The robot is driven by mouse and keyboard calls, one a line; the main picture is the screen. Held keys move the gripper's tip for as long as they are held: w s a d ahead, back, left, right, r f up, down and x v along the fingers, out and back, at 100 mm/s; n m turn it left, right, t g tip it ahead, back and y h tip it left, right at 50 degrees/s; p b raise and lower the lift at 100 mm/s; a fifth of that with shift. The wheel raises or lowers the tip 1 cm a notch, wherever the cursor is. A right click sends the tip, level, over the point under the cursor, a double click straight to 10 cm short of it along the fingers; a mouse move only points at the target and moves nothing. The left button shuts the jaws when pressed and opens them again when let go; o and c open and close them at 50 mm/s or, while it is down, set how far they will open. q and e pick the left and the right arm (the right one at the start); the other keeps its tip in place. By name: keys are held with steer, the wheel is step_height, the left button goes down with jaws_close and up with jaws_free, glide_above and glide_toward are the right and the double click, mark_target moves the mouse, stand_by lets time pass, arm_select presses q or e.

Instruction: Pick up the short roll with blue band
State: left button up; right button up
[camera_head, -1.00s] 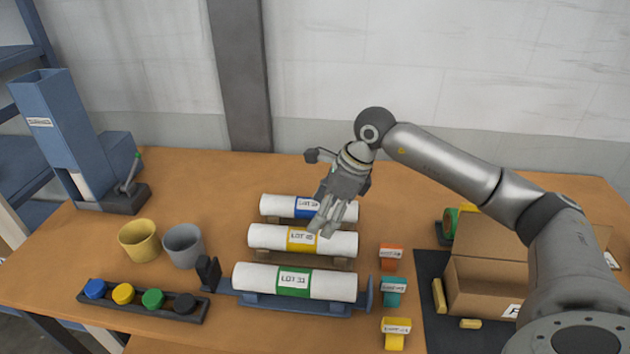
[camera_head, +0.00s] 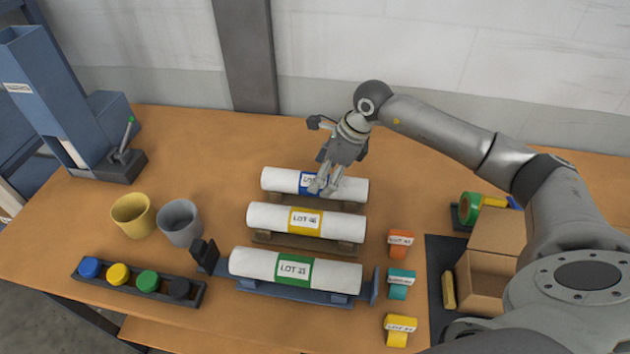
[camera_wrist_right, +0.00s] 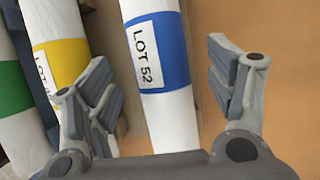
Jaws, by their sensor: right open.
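The short roll with the blue band (camera_head: 279,181) is white and lies at the back of three rolls in the head view. In the right wrist view its blue band (camera_wrist_right: 175,62) carries a label reading LOT 52. My right gripper (camera_head: 323,186) is above this roll, near its blue band, and hides part of it. In the right wrist view the open fingers of my right gripper (camera_wrist_right: 165,95) stand on either side of the roll, with nothing held between them. I cannot tell the exact height above it. My left gripper is not in view.
The yellow-band roll (camera_head: 270,217) lies just in front, and the green-band roll (camera_head: 250,265) is in a blue cradle nearer. Two cups (camera_head: 180,222) and a tray of coloured caps (camera_head: 205,290) are left. A cardboard box (camera_head: 487,280) is right. The back right tabletop is clear.

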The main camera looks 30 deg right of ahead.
steer(key=p+x, duration=0.1)
steer(key=x, duration=0.2)
steer(key=shift+a+f+p, duration=0.15)
steer(key=shift+a+p, duration=0.05)
steer(key=shift+p, duration=0.1)
steer(key=shift+w+a+f, duration=0.1)
steer(key=shift+w+f, duration=0.1)
steer(key=shift+f, duration=0.25)
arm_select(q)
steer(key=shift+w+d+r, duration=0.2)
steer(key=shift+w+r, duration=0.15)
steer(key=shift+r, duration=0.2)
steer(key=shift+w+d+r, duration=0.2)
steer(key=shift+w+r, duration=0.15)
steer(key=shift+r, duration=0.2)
arm_select(e)
steer(key=c, duration=1.2)
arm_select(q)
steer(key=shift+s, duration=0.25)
arm_select(e)
steer(key=shift+c, duration=0.2)
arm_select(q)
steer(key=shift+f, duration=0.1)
arm_select(e)
steer(key=shift+r, duration=0.1)
